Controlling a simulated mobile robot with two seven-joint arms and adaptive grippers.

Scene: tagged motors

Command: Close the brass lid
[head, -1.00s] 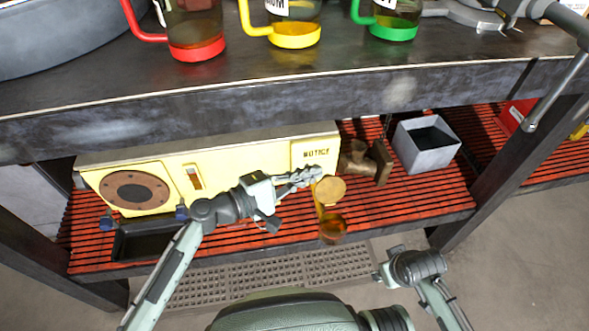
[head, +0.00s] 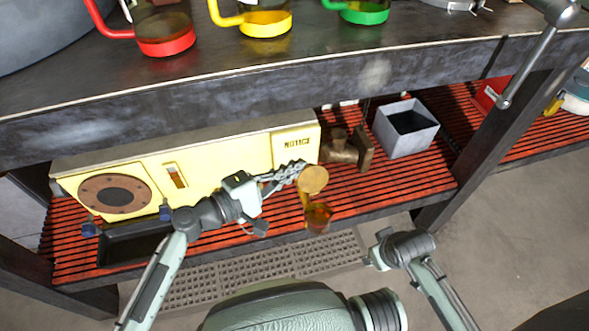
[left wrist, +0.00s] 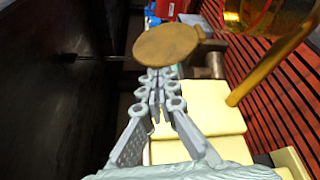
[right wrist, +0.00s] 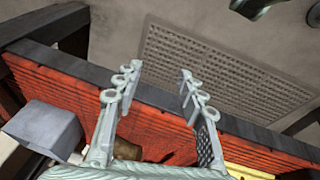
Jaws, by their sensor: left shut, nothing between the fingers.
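The brass lid (head: 314,180) is a round disc standing raised above an amber glass jar (head: 318,217) on the red slatted shelf. The jar has a yellow handle (left wrist: 270,68). My left gripper (head: 301,168) is shut and empty, its fingertips at the lid's upper left edge in the head view. In the left wrist view the lid (left wrist: 168,44) is just beyond the fingertips; I cannot tell whether they touch. My right gripper (right wrist: 160,72) is open and empty in front of the shelf, far from the lid.
A yellow box marked NOTICE (head: 225,155) stands behind my left gripper. A brass fitting (head: 345,148) and a grey open bin (head: 405,128) stand right of the lid. The dark bench top (head: 300,55) overhangs the shelf. Free floor lies in front.

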